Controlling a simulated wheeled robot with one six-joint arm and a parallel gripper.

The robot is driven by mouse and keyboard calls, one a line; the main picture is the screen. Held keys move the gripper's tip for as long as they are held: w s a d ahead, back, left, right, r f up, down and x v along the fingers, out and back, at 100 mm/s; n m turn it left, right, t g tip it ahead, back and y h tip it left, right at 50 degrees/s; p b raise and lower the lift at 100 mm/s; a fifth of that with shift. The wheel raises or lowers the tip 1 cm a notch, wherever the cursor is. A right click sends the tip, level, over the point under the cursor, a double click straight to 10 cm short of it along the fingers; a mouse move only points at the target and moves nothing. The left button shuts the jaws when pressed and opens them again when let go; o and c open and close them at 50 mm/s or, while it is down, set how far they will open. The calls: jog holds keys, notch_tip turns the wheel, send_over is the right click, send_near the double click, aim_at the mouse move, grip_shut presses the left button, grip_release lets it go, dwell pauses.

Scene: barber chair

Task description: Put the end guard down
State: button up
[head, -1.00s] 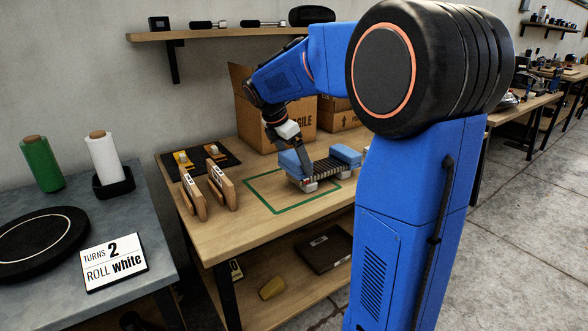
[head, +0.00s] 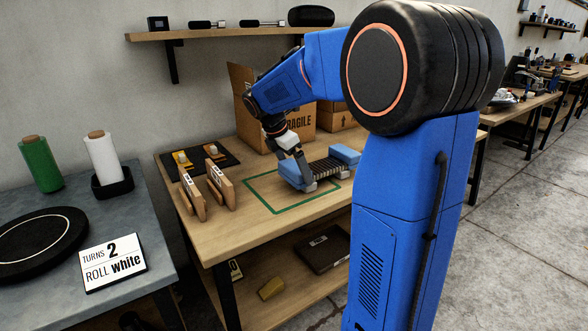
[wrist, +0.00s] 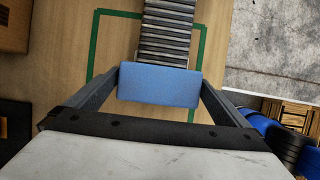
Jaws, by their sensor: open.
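A blue end guard (head: 291,174) sits at the near-left end of a dark ribbed part (head: 326,170) on the wooden bench. In the wrist view the guard (wrist: 158,85) lies across the end of the ribbed part (wrist: 166,32), between my fingers. My gripper (head: 302,170) is open, with one finger on each side of the guard; in the wrist view both fingers (wrist: 160,88) stand close to its ends. Whether they touch it is unclear. A second blue guard (head: 345,154) is at the far end of the ribbed part. The guard's underside is hidden.
A green outline (head: 283,209) marks the bench around the part. Two upright wooden boards (head: 193,195) stand to the left, near a black mat (head: 228,159). Cardboard boxes (head: 301,120) stand behind. A sign (head: 113,262) lies on the grey table at left.

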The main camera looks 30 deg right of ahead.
jog(key=v, duration=1.1)
jog(key=s+a+f+m+t+y, duration=0.1)
jog(key=s+a+f+m, duration=0.3)
jog(key=s, duration=0.6)
jog(key=s+a+f+m+t+y, duration=0.2)
jog(key=s+f+m, duration=0.3)
jog(key=s+m, duration=0.3)
jog(key=s+a+f+m+t+y, duration=0.1)
jog(key=s+a+f+m, duration=0.4)
jog(key=s, duration=0.7)
jog(key=shift+a+m+t, duration=0.3)
jog(key=shift+a+m, duration=0.05)
jog(key=shift+m, duration=0.35)
